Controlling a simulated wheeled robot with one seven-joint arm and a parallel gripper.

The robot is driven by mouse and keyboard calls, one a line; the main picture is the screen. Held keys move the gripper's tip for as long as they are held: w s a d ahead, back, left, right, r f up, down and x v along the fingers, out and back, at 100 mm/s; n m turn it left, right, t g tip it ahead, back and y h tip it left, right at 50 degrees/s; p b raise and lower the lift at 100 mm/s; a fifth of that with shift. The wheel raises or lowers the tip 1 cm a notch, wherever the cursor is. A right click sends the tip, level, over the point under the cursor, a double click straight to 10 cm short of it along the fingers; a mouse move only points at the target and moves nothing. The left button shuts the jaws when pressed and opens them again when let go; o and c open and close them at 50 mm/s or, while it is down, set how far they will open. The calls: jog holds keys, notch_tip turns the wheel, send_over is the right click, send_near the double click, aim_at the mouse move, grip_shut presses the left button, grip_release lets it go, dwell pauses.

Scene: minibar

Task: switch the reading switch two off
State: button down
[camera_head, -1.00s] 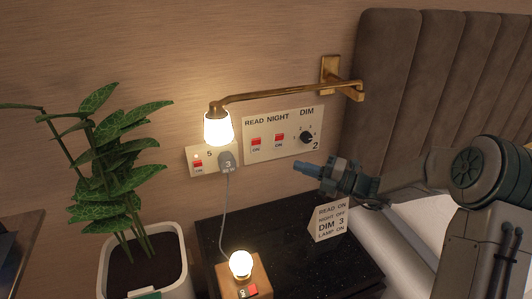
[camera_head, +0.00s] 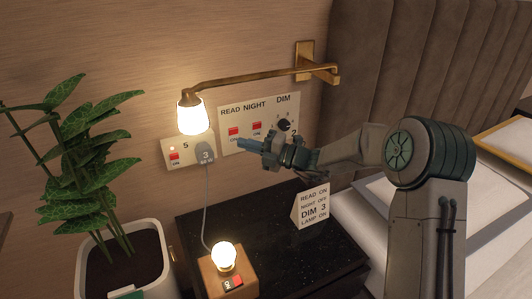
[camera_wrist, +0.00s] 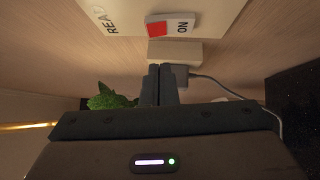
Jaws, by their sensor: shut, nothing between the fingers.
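The wall panel marked 2 (camera_head: 222,110) carries a red READ switch (camera_head: 233,131), a red NIGHT switch (camera_head: 257,126) and a black DIM knob (camera_head: 285,125). The READ switch has "ON" beside its red part and also shows at the top of the wrist view (camera_wrist: 168,27). My gripper (camera_head: 240,143) is shut and empty, its tips just below the READ switch in the head view. In the wrist view the closed fingertips (camera_wrist: 161,70) point toward the wall below that switch. I cannot tell whether they touch anything. The wall lamp (camera_head: 192,116) is lit.
A smaller outlet panel (camera_head: 176,147) with a red switch and grey plug (camera_head: 205,153) is left of my gripper. Below are a dark nightstand (camera_head: 270,235), a lit wooden lamp (camera_head: 225,258) and a card (camera_head: 312,205). A potted plant (camera_head: 90,180) stands left; the headboard (camera_head: 400,70) is right.

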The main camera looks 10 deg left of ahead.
aim_at(231, 132)
jog(key=shift+w+a+r, duration=0.15)
jog(key=shift+w+a, duration=0.35)
jog(key=shift+w, duration=0.3)
jog(key=shift+w+a+r, duration=0.1)
jog(key=shift+w+a, duration=0.35)
jog(key=shift+w, duration=0.3)
jog(key=shift+w+r+p, duration=0.2)
jog(key=shift+r+p, duration=0.15)
jog(key=shift+p, duration=0.55)
jog(key=shift+s+a+f, duration=0.1)
jog(key=shift+a+f, duration=0.1)
jog(key=shift+f, duration=0.05)
jog(key=shift+d, duration=0.15)
